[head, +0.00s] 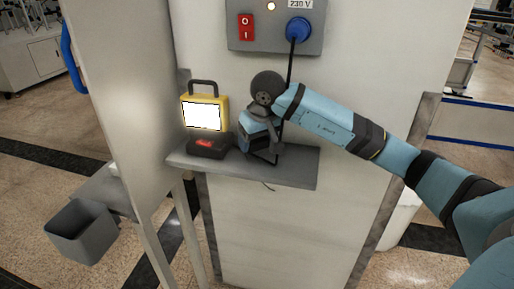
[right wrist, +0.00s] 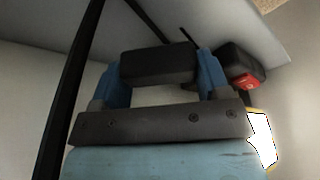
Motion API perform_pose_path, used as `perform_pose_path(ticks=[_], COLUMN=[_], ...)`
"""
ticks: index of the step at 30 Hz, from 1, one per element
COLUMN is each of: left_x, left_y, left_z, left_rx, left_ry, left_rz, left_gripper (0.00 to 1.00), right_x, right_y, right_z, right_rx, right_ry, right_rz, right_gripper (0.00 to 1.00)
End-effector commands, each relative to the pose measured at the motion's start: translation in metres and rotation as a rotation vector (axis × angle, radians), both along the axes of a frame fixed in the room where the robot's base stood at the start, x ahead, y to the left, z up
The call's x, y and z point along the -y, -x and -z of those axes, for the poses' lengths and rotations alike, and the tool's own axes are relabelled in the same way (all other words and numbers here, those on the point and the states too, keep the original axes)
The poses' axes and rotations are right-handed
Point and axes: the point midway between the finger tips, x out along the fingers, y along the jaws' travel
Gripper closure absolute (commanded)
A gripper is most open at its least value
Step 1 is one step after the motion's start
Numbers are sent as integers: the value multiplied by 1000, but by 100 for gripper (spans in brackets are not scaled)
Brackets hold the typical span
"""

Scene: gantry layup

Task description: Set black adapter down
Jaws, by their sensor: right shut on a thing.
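My right gripper (head: 259,148) is low over the right part of a grey wall shelf (head: 300,168), its arm coming in from the right. In the right wrist view its two blue fingers (right wrist: 158,75) are shut on the black adapter (right wrist: 158,62), a dark block lying across between them. The adapter is close to the shelf surface; I cannot tell if it touches. In the head view the gripper mostly hides it. A black cable (head: 290,65) runs from a blue plug (head: 299,28) down behind my gripper. My left gripper is not in view.
A tall panel (head: 120,80) closes the left side. A grey bin (head: 82,232) is lower left. The shelf's right end is bare.

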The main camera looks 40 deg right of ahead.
Motion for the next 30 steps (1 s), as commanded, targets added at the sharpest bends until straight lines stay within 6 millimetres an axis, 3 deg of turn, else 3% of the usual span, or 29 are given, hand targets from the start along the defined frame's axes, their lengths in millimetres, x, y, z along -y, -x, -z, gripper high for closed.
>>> perform_pose_path(ticks=[4, 25, 26, 28, 30], left_x=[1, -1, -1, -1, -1], left_y=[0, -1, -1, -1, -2], left_z=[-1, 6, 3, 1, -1], left_rx=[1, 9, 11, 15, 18], left_ry=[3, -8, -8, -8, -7], left_rz=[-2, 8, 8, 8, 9], left_gripper=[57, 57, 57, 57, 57], right_x=[-1, 2, 2, 2, 2], right_y=[0, -2, -2, -1, -1], right_z=[25, 41, 41, 41, 42], right_rx=[-3, -3, -4, -7, -9], right_ry=[-2, 0, 0, 0, 1], right_rz=[-1, -1, -1, -1, 0], right_gripper=[61, 61, 26, 10, 5])
